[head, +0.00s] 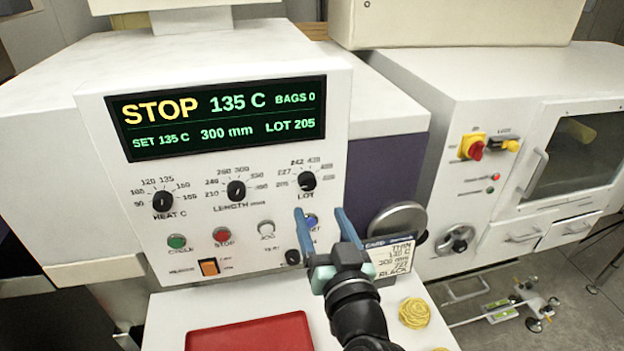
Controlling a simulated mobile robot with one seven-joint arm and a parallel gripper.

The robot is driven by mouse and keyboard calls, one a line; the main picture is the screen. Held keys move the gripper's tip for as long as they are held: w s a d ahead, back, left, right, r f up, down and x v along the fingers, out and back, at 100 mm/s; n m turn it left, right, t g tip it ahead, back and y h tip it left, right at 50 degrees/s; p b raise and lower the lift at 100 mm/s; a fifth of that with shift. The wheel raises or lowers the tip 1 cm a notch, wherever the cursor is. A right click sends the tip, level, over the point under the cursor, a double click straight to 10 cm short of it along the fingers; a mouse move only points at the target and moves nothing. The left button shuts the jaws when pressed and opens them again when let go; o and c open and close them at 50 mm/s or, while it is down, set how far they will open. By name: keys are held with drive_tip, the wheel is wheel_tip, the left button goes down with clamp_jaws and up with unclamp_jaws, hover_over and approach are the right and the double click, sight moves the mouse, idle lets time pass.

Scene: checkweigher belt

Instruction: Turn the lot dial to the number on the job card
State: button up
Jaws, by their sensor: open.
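The lot dial (306,181) is a black knob at the right of the control panel's dial row. Small numbers ring it; 242 and 227 are legible, others are blurred. The display (222,116) reads STOP, 135 C, BAGS 0, SET 135 C, 300 mm and LOT 205. The job card (396,258) stands right of my gripper, partly covered by it.
Left of the lot dial are the length dial (236,190) and heat dial (163,201). Below are green (176,241), red (222,235), white (266,228) and blue (311,220) buttons. A red tray (250,334) and yellow rose-like item (414,312) lie on the front surface.

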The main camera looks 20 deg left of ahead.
sight(309, 185)
drive_tip(key=p+x, duration=0.2)
drive_tip(key=x, duration=0.6)
drive_tip(key=shift+w+a, duration=0.15)
clamp_jaws()
